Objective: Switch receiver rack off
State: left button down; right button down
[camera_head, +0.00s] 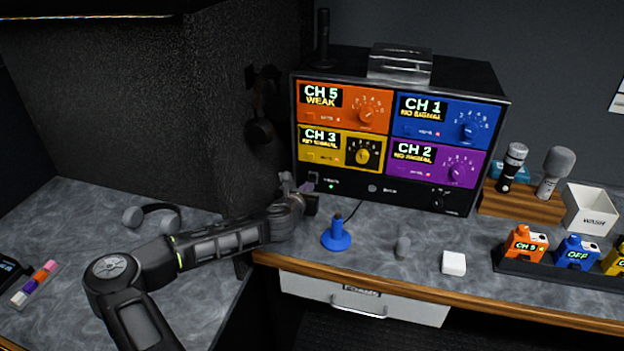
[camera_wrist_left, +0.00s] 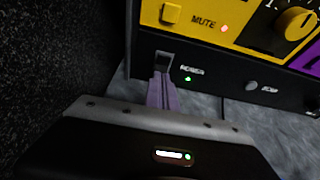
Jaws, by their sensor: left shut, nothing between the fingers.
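The receiver rack (camera_head: 400,193) is a black box with orange, blue, yellow and purple channel panels. Its displays are lit, reading CH 5 WEAK and NO SIGNAL on the others. A power rocker switch (camera_wrist_left: 162,62) sits at the lower left of its front, with a lit green light (camera_wrist_left: 187,79) beside it. My left gripper (camera_head: 305,186) is shut and empty, its fingertips at this switch; in the left wrist view the fingers (camera_wrist_left: 161,88) end just below or against it. I cannot tell if they touch. My right gripper is not in view.
A blue stand (camera_head: 337,236) with a short antenna, a grey capsule (camera_head: 402,247) and a white block (camera_head: 453,263) are on the counter before the rack. Microphones in a wooden holder (camera_head: 522,205) and a white bin (camera_head: 589,208) stand right. Headphones (camera_head: 152,214) lie left.

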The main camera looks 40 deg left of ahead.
pick_arm(q)
jog(key=shift+b+x, duration=0.35)
jog(key=shift+x, duration=0.7)
dwell(0.4)
jog(key=shift+s+r, duration=0.1)
jog(key=shift+s, duration=0.05)
jog(key=shift+p+v, duration=1.15)
jog(key=shift+v, duration=2.2)
